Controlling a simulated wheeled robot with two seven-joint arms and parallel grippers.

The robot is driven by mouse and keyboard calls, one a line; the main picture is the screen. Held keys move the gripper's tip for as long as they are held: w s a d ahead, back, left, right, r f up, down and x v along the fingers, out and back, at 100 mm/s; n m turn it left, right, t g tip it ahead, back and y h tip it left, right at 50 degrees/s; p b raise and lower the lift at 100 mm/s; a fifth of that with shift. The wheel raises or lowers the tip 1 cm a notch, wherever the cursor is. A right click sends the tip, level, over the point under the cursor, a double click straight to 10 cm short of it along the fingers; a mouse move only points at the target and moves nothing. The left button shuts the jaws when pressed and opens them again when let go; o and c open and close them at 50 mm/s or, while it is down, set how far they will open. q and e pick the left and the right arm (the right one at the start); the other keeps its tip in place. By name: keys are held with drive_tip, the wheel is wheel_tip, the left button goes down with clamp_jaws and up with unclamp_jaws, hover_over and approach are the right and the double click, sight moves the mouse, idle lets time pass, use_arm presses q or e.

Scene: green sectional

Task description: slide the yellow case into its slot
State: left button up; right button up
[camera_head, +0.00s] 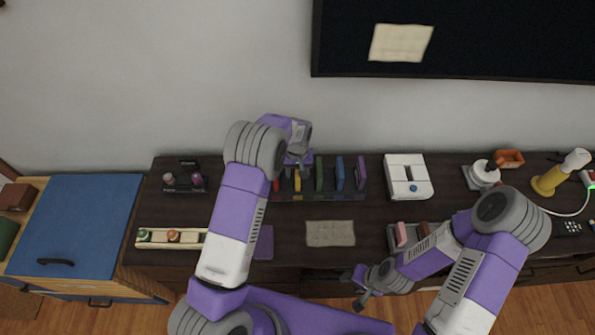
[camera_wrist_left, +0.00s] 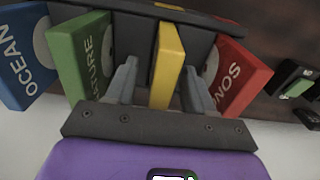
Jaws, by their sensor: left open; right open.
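The yellow case (camera_wrist_left: 167,62) stands in the dark slotted rack (camera_wrist_left: 130,27), between the green case (camera_wrist_left: 80,60) and the red case (camera_wrist_left: 235,78). In the head view the yellow case (camera_head: 297,183) shows just under my left gripper (camera_head: 298,170). In the left wrist view the fingers of that gripper (camera_wrist_left: 161,84) are open, one on each side of the yellow case, with gaps visible on both sides. I cannot tell how deep the case sits. My right gripper (camera_head: 356,289) is open and empty near the table's front edge.
Blue (camera_head: 340,173) and purple (camera_head: 361,172) cases stand further right in the rack. A beige mat (camera_head: 330,233) lies in front. A white device (camera_head: 407,177) is to the right, a tray with several round items (camera_head: 172,237) to the left.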

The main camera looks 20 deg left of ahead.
use_arm(q)
wheel_tip(320, 180, up, 8)
drive_tip(key=shift+f+p, duration=0.2)
drive_tip(key=shift+p, duration=0.15)
idle(0.5)
